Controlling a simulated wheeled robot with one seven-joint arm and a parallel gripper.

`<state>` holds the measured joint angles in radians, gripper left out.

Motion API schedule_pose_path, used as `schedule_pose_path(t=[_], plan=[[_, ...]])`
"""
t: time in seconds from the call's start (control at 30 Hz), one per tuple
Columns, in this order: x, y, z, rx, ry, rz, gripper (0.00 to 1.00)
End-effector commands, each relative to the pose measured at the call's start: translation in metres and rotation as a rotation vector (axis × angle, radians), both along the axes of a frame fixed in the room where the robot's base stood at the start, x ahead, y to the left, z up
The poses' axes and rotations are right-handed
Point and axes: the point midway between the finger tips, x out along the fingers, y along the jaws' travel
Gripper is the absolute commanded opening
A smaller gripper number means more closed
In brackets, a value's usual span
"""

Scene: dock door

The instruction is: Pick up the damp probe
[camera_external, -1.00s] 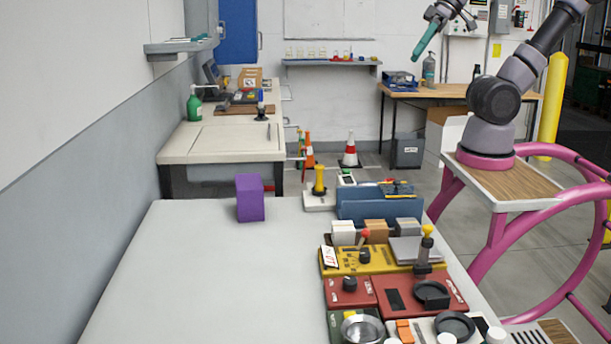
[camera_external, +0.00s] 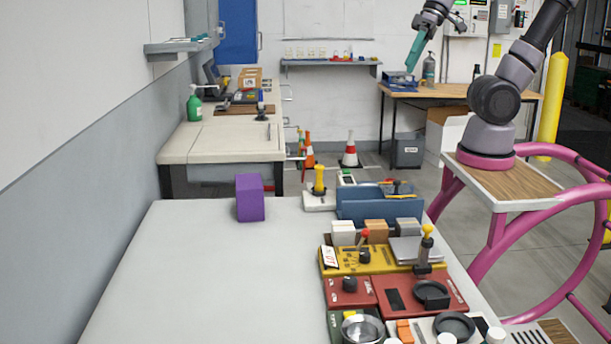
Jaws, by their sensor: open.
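I cannot tell for sure which thing is the damp probe. A yellow upright handle (camera_external: 319,180) stands in a white base at the far edge of the grey table, beside a small white meter with a dark screen (camera_external: 347,179). Another yellow-topped upright piece (camera_external: 426,245) stands at the right of the yellow device. My gripper (camera_external: 411,68), with teal fingers, is open and empty. It points down, high above and beyond the table's far right, well apart from both yellow pieces.
A purple block (camera_external: 249,198) stands at the table's far left. A blue holder (camera_external: 378,208), a yellow device (camera_external: 375,262) and red devices (camera_external: 348,291) crowd the right side. The left of the grey table (camera_external: 190,275) is clear.

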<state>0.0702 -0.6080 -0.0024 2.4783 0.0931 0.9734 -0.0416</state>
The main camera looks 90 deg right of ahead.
Motion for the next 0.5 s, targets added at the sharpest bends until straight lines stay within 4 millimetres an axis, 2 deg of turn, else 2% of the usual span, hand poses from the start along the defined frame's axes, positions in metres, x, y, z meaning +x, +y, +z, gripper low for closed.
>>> schedule_pose_path(t=[0.03,0.2,0.37,0.5], plan=[[0.009,-0.002,-0.015,0.05,0.077,-0.037,0.62],[0.036,-0.007,-0.054,0.252,0.287,-0.163,0.62],[0.063,-0.016,-0.09,0.464,0.449,-0.295,0.62],[0.087,-0.031,-0.122,0.664,0.561,-0.426,0.62]])
